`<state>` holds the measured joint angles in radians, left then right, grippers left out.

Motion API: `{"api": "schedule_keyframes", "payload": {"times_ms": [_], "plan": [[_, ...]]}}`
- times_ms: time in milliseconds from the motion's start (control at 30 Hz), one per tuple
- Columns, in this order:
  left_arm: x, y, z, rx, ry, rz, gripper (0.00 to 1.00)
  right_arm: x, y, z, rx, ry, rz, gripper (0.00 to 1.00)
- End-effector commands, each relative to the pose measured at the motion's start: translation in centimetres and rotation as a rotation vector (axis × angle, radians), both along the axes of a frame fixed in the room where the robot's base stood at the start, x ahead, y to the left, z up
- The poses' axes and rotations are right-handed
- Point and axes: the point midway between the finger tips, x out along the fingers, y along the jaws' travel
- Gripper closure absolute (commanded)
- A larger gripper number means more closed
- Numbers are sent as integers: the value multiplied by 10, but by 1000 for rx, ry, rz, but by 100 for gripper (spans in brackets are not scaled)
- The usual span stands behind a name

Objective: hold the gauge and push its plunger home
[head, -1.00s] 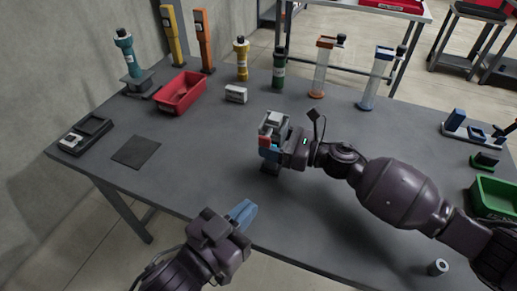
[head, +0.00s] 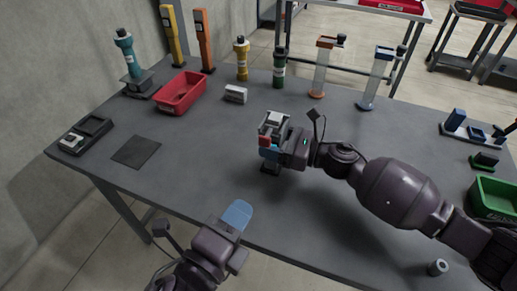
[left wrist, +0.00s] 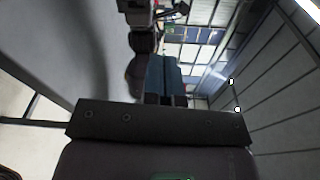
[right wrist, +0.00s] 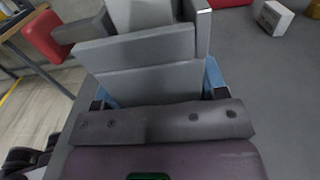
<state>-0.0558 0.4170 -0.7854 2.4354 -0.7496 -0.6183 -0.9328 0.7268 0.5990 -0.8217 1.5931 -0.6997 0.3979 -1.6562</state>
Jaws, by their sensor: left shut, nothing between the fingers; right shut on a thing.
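The gauge (head: 276,121) is a grey block with a pale top. A red end piece (head: 265,141), seemingly the plunger's, sticks out on its left side. My right gripper (head: 268,152) is shut on the gauge and holds it over the middle of the table. The right wrist view shows the grey body (right wrist: 145,80) between the blue fingers, with the red end (right wrist: 45,38) on a grey stem, standing out from the body. My left gripper (head: 238,214) is shut and empty by the table's front edge, apart from the gauge. Its blue fingers (left wrist: 162,75) lie together in the left wrist view.
A red bin (head: 181,93), a small white box (head: 235,94) and several coloured upright devices stand along the back. A dark mat (head: 136,152) and a black tray (head: 86,135) lie at left. A green bin (head: 494,198) is at right. The table's front middle is clear.

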Motion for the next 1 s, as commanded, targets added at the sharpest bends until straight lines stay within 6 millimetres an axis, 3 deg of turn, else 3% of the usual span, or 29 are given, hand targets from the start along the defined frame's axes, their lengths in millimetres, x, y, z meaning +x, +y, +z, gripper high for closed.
{"api": "schedule_keyframes", "payload": {"times_ms": [700,1000], "plan": [[4,17,9,1047,-442,97,100,0,0,0,0,0,0,77],[4,18,8,1289,-523,90,100,0,0,0,0,0,0,77]]}}
